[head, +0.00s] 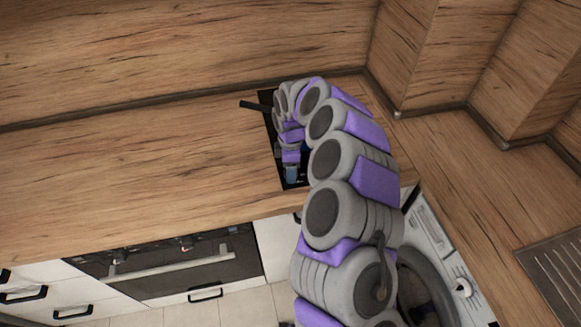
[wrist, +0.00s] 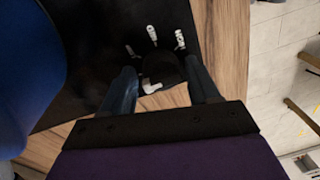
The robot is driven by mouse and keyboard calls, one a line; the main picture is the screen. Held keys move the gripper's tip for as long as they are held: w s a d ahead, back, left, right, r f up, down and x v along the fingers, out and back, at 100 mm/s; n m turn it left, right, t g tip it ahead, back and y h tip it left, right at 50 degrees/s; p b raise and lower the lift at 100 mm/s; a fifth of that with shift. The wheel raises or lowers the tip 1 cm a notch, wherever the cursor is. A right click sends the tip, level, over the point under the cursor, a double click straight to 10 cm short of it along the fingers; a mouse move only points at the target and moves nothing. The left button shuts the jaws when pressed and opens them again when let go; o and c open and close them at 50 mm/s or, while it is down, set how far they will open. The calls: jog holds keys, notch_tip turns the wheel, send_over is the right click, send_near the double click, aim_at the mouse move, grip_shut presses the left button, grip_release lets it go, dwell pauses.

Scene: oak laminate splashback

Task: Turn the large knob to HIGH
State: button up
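In the wrist view my gripper (wrist: 160,66) is open, with one dark finger on each side of a dark rounded knob (wrist: 168,68). A pale tab (wrist: 152,87) shows at the near side of this knob. I cannot tell whether the fingers touch it, and no HIGH mark can be read. Smaller pale-tipped knobs or levers (wrist: 152,33) stand just beyond it on the black cooktop (wrist: 95,45). In the head view my arm arches over the narrow black cooktop (head: 270,125), with the gripper pointing down at its near end; the knobs are hidden or too small there.
A blue rounded pot (wrist: 30,70) is close on the left in the wrist view. A dark handle (head: 254,105) sticks out left over the wooden counter (head: 150,165). An oven (head: 165,262) lies below at left, and a washing machine (head: 430,235) at right. The counter left is clear.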

jog(key=c, duration=0.8)
